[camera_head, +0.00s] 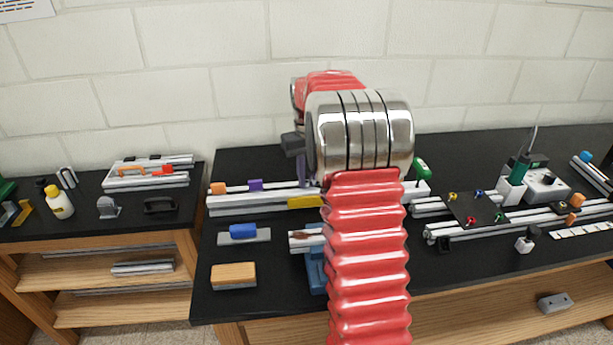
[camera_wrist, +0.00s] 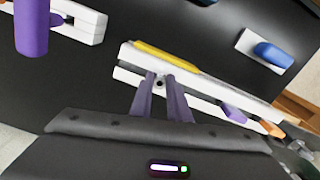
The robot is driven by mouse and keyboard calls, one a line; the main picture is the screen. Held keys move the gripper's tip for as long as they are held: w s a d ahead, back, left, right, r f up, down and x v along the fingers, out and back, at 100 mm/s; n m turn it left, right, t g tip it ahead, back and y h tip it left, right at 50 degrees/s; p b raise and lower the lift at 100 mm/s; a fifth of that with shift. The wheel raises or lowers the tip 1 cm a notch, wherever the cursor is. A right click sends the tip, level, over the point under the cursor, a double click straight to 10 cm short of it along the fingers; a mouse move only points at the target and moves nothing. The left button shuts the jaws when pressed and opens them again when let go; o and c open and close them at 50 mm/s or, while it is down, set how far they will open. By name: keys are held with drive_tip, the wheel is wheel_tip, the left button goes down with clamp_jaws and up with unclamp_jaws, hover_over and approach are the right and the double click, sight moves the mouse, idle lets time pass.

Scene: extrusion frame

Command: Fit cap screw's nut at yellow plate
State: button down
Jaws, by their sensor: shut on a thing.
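The yellow plate (camera_head: 306,201) lies along a pale extrusion rail (camera_head: 232,206) on the bench, partly behind my arm in the head view. In the wrist view the yellow plate (camera_wrist: 165,58) runs along the rail's edge, just beyond my fingertips. My gripper (camera_wrist: 160,84) reaches close to the rail (camera_wrist: 228,90), its two purple fingers nearly together. A small dark and grey piece (camera_wrist: 159,82) shows between the tips, seemingly the nut, too small to make out. Whether it touches the rail cannot be told. The cap screw is not discernible. My arm hides the fingertips in the head view.
A blue block on a plate (camera_head: 243,232), a wooden-topped block (camera_head: 233,275) and a blue vise-like stand (camera_head: 315,268) are on the near bench. A dark plate with coloured knobs (camera_head: 474,208) joins rails at right. Clear black bench lies around the blue block.

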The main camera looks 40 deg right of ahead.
drive_tip(key=shift+f, duration=0.1)
drive_tip(key=c, duration=1.6)
unclamp_jaws()
wheel_tip(320, 180, up, 14)
drive_tip(key=shift+f, duration=0.15)
